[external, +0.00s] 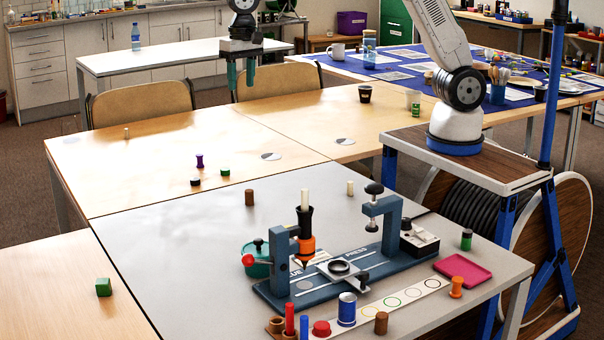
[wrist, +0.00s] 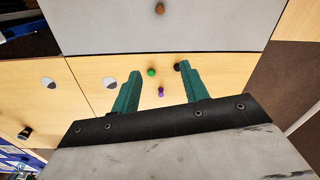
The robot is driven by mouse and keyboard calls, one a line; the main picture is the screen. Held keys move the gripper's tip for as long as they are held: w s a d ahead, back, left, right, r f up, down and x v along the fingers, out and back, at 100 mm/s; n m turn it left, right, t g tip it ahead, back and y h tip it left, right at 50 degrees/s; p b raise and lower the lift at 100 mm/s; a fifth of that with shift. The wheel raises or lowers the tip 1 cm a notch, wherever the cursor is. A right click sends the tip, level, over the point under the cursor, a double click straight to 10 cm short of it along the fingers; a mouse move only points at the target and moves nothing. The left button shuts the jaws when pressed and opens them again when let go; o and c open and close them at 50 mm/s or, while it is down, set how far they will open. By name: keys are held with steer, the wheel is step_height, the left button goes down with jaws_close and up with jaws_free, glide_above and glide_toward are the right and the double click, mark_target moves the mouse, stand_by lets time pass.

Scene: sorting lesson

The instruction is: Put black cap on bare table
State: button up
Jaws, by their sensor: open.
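A small black cap (external: 195,181) stands on the pale wooden table (external: 110,180), near its edge with the grey table. A green cap (external: 224,171) and a purple spool-shaped piece (external: 199,161) stand close by. The green cap (wrist: 151,72) and the purple piece (wrist: 160,92) show between the fingers. My gripper (external: 241,78) is open and empty, high above the far side of the wooden table; its green fingers also show in the wrist view (wrist: 160,69).
The grey table (external: 150,240) holds a blue fixture (external: 400,262), a pink tray (external: 462,270) and several small pieces. A brown cylinder (external: 249,197) stands near its far edge. Two white-and-grey discs (external: 271,156) lie on the wood. Much of the wooden table is clear.

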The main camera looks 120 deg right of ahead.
steer(key=s+a+r+n, duration=0.4)
steer(key=s+a, duration=0.3)
steer(key=s, duration=0.3)
steer(key=s+a+r+n, duration=0.4)
steer(key=s+a+r, duration=0.1)
steer(key=s+a, duration=0.35)
steer(key=s+a+f+n, duration=0.2)
steer(key=s+a+n, duration=0.1)
steer(key=s, duration=0.7)
steer(key=s+a+f+n, duration=0.3)
steer(key=s+n, duration=0.1)
steer(key=s, duration=0.7)
steer(key=shift+s+a+f+n+t, duration=0.2)
steer(key=shift+s+f+n+t, duration=0.1)
steer(key=shift+f+t, duration=0.1)
steer(key=shift+w, duration=0.1)
